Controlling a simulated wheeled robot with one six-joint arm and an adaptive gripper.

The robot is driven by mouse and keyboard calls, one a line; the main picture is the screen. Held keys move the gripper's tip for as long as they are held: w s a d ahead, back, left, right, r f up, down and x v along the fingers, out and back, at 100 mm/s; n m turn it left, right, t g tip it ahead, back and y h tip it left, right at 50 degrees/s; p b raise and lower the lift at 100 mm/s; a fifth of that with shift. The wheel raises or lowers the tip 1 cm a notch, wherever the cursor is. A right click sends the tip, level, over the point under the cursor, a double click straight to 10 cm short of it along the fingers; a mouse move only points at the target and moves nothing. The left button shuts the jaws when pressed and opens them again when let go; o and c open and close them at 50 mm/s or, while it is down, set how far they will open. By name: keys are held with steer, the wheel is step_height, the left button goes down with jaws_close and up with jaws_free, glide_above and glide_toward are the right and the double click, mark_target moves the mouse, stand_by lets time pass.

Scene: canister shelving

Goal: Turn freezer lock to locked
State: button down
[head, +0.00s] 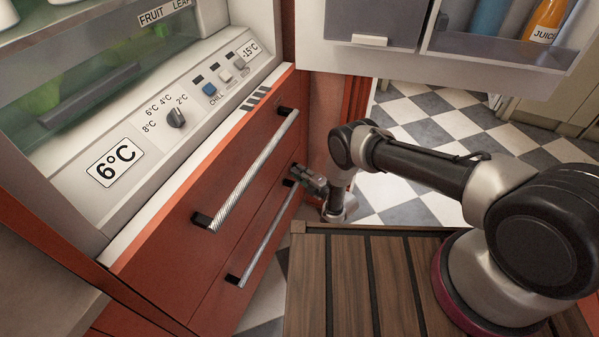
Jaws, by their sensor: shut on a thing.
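My gripper (305,175) is at the right end of the red freezer drawer fronts (232,218), beside the far end of the lower drawer's handle (266,235). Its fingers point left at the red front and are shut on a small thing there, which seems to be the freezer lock. The fingers hide the lock, so I cannot tell which way it is turned. Both drawers look closed. The upper drawer's handle (255,170) is clear of my gripper.
A control panel with a dial (176,118), a blue button (209,89) and a 6°C display (115,162) is above the drawers. An open door with bins (500,45) hangs at the upper right. Checkered floor (425,115) lies beyond my arm.

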steer(key=shift+f+n, duration=0.2)
steer(key=shift+n, duration=0.3)
steer(key=shift+s, duration=0.1)
steer(key=c, duration=1.4)
jaws_free()
steer(key=shift+c, duration=0.2)
steer(key=v, duration=1.2)
steer(key=shift+f, duration=0.3)
